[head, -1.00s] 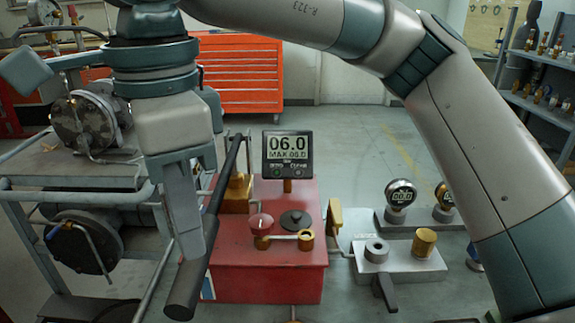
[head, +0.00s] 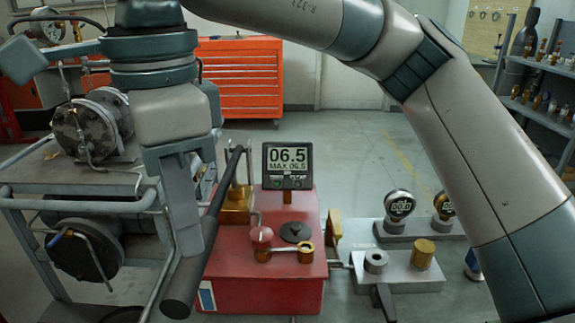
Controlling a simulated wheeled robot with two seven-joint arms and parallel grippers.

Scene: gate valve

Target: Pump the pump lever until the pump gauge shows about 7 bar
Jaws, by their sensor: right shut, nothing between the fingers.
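The pump gauge (head: 287,166) is a dark digital display on the red pump (head: 265,285). It reads 06.5, with MAX 06.5 below. The pump lever (head: 207,235) is a long dark bar slanting from the brass fitting at the pump's back left down to a thick end at the lower left. My right gripper (head: 188,245) points down at the lever's left side, its fingers shut with nothing between them. It overlaps the lever in the picture; I cannot tell whether it touches. My left gripper is not in view.
A metal block with fittings (head: 395,268) and two small gauges (head: 398,206) stand right of the pump. A grey pipe-framed cart (head: 75,190) is close on the left. An orange tool cabinet (head: 250,75) stands behind, with open floor before it.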

